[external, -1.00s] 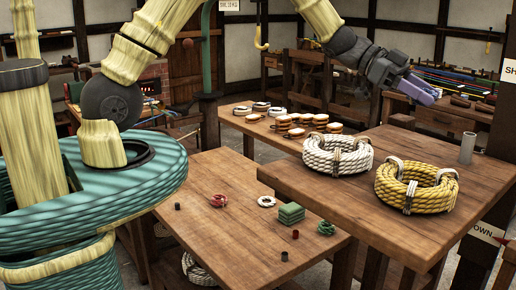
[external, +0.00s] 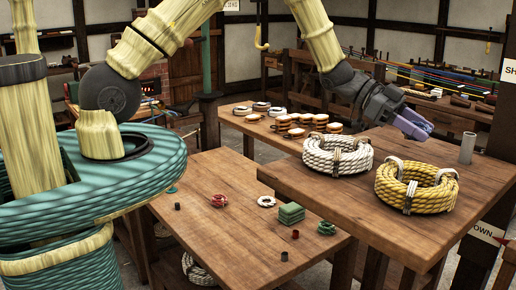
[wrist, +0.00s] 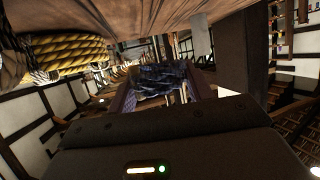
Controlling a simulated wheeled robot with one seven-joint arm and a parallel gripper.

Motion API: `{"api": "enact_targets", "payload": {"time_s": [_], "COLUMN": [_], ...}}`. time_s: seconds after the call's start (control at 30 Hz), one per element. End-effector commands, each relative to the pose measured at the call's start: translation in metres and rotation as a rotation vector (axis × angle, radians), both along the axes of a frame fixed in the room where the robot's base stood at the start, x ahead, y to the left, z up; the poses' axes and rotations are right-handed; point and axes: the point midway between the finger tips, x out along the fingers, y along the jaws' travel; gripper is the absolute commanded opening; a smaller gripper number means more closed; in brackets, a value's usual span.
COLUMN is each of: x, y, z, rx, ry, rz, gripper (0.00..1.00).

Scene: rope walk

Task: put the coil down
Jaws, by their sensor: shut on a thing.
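My gripper (external: 416,126) is tilted downward above the back of the right-hand table (external: 320,196), behind the two large coils. In the wrist view its purple fingers (wrist: 163,92) are shut on a small dark blue coil (wrist: 160,78). The external view does not show this coil clearly. A white coil (external: 337,155) with dark bindings lies on the table left of the gripper. A yellow coil (external: 415,188) with pale bindings lies nearer the front and also shows at the left of the wrist view (wrist: 72,52).
A grey upright cylinder (external: 467,148) stands at the table's back right. A lower table (external: 235,228) on the left holds a green stack (external: 291,213) and small coils. A table behind (external: 238,121) holds several small wound pieces. A post (external: 492,130) stands at right.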

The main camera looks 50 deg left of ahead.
Motion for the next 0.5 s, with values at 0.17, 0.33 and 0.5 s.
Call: {"api": "enact_targets", "payload": {"time_s": [0.17, 0.33, 0.5], "x": [-0.001, 0.000, 0.000], "y": [0.000, 0.000, 0.000], "z": [-0.022, -0.027, -0.027], "rx": [0.000, -0.001, 0.000], "ry": [0.006, 0.000, 0.001], "rz": [0.000, 0.000, 0.000], "gripper": [0.25, 0.25, 0.25]}}
